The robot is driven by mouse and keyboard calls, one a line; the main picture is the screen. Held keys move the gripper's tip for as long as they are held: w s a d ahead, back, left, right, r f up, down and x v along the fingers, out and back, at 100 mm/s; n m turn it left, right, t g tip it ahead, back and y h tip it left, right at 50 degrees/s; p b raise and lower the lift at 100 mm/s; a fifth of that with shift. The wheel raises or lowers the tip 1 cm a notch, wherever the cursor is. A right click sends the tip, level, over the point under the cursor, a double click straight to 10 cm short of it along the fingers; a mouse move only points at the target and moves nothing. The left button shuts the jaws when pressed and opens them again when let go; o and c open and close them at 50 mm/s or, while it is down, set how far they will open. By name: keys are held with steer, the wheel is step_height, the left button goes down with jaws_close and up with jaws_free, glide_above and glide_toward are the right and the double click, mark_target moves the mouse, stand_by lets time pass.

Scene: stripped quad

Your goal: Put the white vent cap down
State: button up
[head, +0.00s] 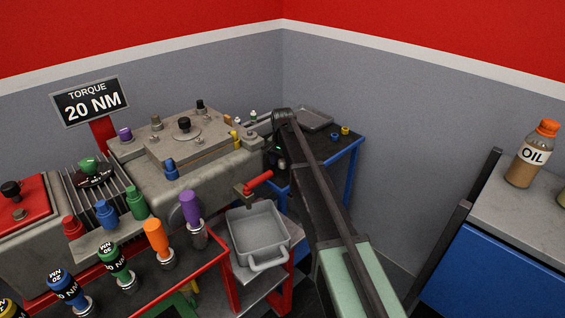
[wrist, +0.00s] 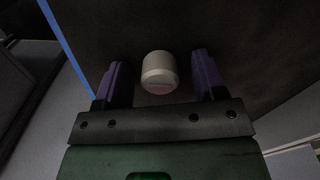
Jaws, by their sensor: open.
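The white vent cap (wrist: 159,73) shows in the wrist view as a small pale cylinder between the two purple fingers of my gripper (wrist: 160,85). There is a gap on each side of it, and the fingers are open. It appears to rest on the dark top (wrist: 250,50) of the blue cart (head: 352,165). In the head view my gripper (head: 280,160) is low at the left side of that cart, and my arm covers much of it. I cannot make out the cap in that view.
A grey tray (head: 315,118) lies at the back of the cart, with a blue ring (head: 334,135) and a yellow ring (head: 345,130) near it. A grey bin (head: 258,232) and a red-handled part (head: 258,182) are to the left. An oil bottle (head: 531,155) stands at far right.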

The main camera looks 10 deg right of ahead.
mark_target(282, 160)
step_height(282, 160, up, 13)
steer(key=p, duration=1.3)
steer(key=s+n, duration=0.8)
steer(key=s, duration=2.9)
steer(key=shift+w+a+r+p, duration=0.1)
steer(key=shift+r+p, duration=2.6)
